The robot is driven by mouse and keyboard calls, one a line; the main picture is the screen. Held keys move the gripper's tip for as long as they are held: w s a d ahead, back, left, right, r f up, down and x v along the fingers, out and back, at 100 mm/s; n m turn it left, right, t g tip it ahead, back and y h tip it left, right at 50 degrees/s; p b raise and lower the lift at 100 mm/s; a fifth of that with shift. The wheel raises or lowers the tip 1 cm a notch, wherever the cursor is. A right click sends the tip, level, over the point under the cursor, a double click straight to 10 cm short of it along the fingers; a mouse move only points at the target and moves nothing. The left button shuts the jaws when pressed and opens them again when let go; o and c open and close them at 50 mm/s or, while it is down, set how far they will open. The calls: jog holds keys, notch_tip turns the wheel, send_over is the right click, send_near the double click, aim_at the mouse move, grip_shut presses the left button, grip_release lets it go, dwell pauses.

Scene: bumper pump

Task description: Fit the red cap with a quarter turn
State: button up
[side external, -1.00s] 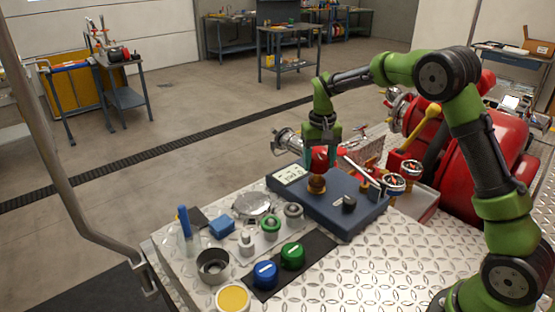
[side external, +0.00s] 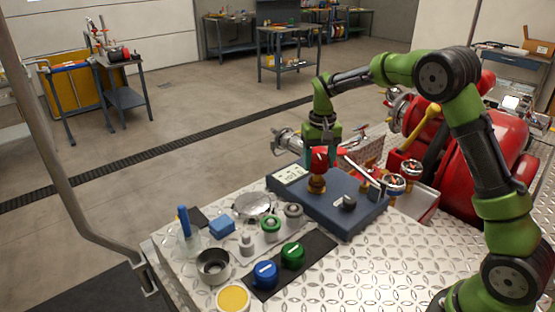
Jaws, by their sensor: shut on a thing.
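The red cap (side external: 320,158) is between the fingers of my gripper (side external: 321,148), which is shut on it. The gripper points down over the blue panel box (side external: 345,215). The cap sits directly above a brass fitting (side external: 317,184) that stands upright on the box. From this side the cap appears to meet the top of the fitting; I cannot tell whether it is seated. A white mark shows on the cap's right side.
A blue cap (side external: 265,273) and a green cap (side external: 292,255) lie on a dark mat at the front. Several fittings, a dark cup (side external: 213,266) and a blue block (side external: 222,226) stand left of the box. A lever and gauges (side external: 411,169) are close on the right.

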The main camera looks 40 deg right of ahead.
jog(key=shift+f, duration=1.6)
dwell(1.5)
jog(key=m, duration=0.4)
jog(key=shift+m, duration=0.6)
jog(key=m, duration=0.3)
jog(key=shift+m, duration=1.1)
jog(key=shift+r, duration=0.1)
